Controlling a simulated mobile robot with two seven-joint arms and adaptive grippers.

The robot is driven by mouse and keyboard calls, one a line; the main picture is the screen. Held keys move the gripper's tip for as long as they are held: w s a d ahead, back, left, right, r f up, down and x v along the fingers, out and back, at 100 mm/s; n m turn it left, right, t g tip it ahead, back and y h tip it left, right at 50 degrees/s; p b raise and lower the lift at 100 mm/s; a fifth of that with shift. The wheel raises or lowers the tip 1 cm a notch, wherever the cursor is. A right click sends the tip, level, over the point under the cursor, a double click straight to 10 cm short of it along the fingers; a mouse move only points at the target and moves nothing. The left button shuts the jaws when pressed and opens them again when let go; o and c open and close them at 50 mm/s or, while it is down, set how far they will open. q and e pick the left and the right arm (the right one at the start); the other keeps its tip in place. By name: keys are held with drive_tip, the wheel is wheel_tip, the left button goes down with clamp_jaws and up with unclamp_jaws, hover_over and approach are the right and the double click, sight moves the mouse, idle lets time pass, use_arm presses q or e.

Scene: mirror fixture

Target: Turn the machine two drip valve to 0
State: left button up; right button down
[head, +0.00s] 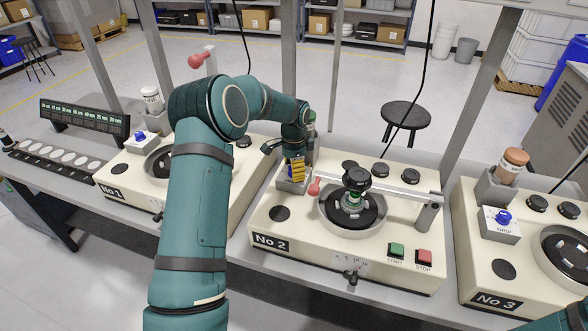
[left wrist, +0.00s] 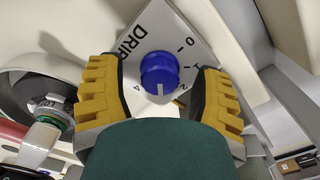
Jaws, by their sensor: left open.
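The machine two drip valve is a round blue knob (left wrist: 159,72) on a white plate (left wrist: 152,38) lettered DRIP with numbers around it. A pale mark on the knob points toward the bottom of the left wrist view, away from the 0. My left gripper (left wrist: 162,95) is open, with yellow ribbed fingers on either side of the knob. I see gaps between the fingers and the knob. In the head view the left gripper (head: 297,172) is over the drip block (head: 292,187) at the back left of machine No 2 (head: 285,225), mostly hiding the knob. My right gripper is out of view.
On machine No 2, a red-ended lever (head: 315,187) and a round turntable (head: 352,210) lie just right of the gripper. START (head: 397,250) and STOP (head: 424,257) buttons are at the front right. Machines No 1 (head: 125,178) and No 3 (head: 480,275) stand on either side.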

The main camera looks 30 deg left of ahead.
use_arm(q)
clamp_jaws()
